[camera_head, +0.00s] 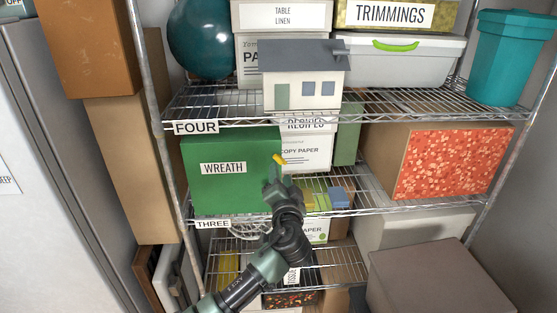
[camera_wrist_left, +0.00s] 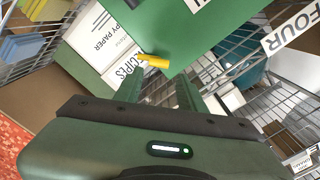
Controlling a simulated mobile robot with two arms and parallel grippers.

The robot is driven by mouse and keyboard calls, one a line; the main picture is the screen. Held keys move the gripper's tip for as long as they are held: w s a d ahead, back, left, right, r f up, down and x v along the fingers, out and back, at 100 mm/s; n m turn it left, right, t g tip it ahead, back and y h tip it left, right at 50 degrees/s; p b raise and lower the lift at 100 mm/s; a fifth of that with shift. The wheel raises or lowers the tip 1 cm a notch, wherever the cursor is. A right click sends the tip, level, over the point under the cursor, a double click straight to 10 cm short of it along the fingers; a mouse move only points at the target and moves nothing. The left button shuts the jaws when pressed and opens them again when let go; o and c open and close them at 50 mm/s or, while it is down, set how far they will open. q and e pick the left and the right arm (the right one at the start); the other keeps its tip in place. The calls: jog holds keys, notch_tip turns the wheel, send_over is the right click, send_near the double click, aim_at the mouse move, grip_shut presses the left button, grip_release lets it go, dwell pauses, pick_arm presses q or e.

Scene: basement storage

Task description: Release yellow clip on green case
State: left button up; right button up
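The green case (camera_head: 205,187), labelled WREATH, stands on the shelf marked THREE in the head view. Its green side (camera_wrist_left: 190,30) fills the upper middle of the wrist view. The yellow clip (camera_head: 279,159) is at the case's right front edge and also shows in the wrist view (camera_wrist_left: 153,61), sticking out from that edge. My left gripper (camera_head: 275,178) is just below the clip. In the wrist view its two fingers (camera_wrist_left: 157,88) are apart, with the clip just beyond the gap and nothing visible between them. My right gripper is not in view.
White RECIPES and COPY PAPER boxes (camera_head: 305,152) stand right of the case. The FOUR shelf (camera_head: 215,108) is above, holding a small model house (camera_head: 304,80). A red-fronted box (camera_head: 450,165) is at right. Metal shelf posts (camera_head: 160,95) flank the space.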

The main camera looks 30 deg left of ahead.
aim_at(279, 161)
pick_arm(q)
jog(key=p+x, duration=0.2)
jog(key=x, duration=0.4)
jog(key=shift+w, duration=0.1)
jog(key=shift+w+a+f, duration=0.15)
jog(key=shift+w+a, duration=0.2)
jog(key=shift+w, duration=0.25)
